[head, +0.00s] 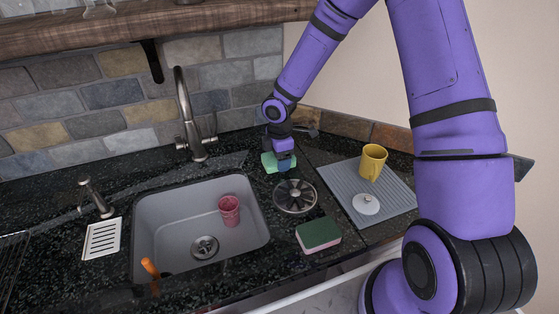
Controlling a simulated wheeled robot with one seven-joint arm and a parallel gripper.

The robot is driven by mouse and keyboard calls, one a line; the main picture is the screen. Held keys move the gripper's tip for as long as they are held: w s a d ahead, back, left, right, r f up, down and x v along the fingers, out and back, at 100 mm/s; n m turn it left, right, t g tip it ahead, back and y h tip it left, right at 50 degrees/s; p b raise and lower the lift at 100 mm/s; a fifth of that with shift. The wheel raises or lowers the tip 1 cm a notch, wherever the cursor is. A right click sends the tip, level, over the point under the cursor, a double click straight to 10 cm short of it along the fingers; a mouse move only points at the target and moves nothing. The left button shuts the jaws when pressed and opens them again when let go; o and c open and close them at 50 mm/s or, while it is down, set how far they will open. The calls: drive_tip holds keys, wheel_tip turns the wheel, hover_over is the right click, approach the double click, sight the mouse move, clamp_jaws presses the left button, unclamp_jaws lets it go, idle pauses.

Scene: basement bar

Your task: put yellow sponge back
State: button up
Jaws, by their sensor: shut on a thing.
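My gripper (284,160) points down at the back of the black counter, behind the round metal strainer. It is shut on a light green block (268,161), which looks like a sponge and is partly hidden by the fingers. I cannot tell whether the block touches the counter. No plainly yellow sponge shows. Another sponge (318,234), dark green on top and pink below, lies at the counter's front, right of the sink.
A grey sink (170,230) with a pink cup (229,210) is on the left. The metal strainer (295,196) lies in front of my gripper. A grey mat (396,193) at right holds a yellow mug (373,161) and a white lid (366,203). A tall faucet (187,115) stands behind the sink.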

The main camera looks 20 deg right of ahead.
drive_tip(key=shift+f, duration=0.6)
drive_tip(key=o, duration=1.1)
drive_tip(key=shift+r, duration=0.1)
